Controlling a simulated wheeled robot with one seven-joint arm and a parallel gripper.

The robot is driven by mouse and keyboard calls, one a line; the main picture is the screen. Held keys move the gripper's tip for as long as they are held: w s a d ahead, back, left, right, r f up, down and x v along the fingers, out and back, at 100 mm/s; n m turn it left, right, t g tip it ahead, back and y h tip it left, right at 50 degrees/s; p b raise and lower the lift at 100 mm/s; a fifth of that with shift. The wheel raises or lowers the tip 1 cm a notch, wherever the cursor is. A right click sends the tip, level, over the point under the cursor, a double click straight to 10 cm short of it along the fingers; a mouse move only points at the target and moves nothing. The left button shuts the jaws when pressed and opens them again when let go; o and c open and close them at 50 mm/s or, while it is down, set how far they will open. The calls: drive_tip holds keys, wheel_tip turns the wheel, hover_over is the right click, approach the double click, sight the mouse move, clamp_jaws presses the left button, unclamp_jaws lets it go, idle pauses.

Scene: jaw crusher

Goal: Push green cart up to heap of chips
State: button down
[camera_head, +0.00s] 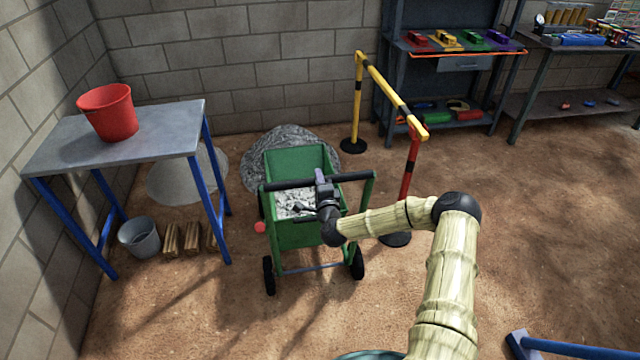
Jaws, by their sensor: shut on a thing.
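The green cart (297,237) stands on the dirt floor in the middle of the view. Its tray holds grey chips (291,202), and its dark handle bar faces me. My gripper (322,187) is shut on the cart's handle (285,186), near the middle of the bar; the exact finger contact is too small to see. The heap of chips (284,138), dark grey, lies on the floor right behind the cart by the wall. The cart's far end overlaps the heap in this view; I cannot tell whether they touch.
A blue-legged table (170,135) with a red bucket (110,112) stands left of the cart. A grey bucket (140,237) and wooden blocks (172,240) lie below. A yellow and red barrier (388,88) stands close right. Open floor lies farther right.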

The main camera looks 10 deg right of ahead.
drive_tip(key=shift+f, duration=0.25)
idle(1.1)
